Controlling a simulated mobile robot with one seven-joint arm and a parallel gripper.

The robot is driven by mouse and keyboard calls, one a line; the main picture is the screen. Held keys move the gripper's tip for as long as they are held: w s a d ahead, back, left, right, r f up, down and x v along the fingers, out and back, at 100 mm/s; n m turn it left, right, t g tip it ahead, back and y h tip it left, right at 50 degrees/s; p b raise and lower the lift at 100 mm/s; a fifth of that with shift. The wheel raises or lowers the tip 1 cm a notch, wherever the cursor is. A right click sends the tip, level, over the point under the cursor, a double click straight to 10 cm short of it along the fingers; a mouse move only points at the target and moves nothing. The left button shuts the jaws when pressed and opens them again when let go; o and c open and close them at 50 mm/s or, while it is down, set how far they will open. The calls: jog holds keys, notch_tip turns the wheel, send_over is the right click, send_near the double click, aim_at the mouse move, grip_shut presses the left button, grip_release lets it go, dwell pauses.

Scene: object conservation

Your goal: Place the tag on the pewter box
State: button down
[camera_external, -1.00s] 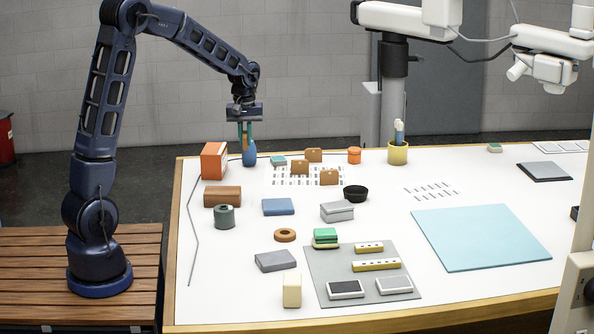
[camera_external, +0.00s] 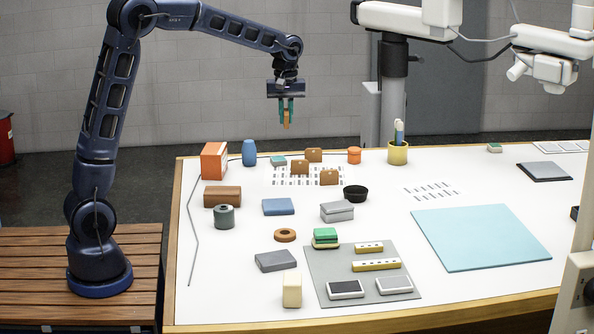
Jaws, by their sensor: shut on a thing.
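My gripper (camera_external: 286,124) is high above the back of the table, its teal fingers shut on a small orange-tan piece (camera_external: 287,120), which looks like the tag. The piece hangs upright, clear of the table and mostly covered by the fingers. A light grey box (camera_external: 337,212) with a lid-like top stands mid-table, to the lower right of my gripper in the picture. A darker grey flat block (camera_external: 275,262) lies nearer the front. I cannot tell for certain which is the pewter box. Both tops look bare.
Brown tab-like pieces (camera_external: 300,168) stand on a printed marker sheet (camera_external: 283,183) below my gripper. A blue vase (camera_external: 249,153), orange box (camera_external: 214,161), black bowl (camera_external: 355,194) and yellow pen cup (camera_external: 397,153) stand around. A grey mat (camera_external: 330,268) holds several items.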

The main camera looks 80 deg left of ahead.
notch_tip(320, 180, up, 2)
send_over(336, 203)
jog(key=shift+n, duration=0.3)
notch_tip(336, 203, down, 20)
jog(key=shift+s+d+r, duration=0.1)
jog(key=shift+r, duration=0.15)
jog(key=c, duration=1.6)
grip_release()
jog(key=shift+f, duration=0.15)
jog(key=shift+o, duration=0.7)
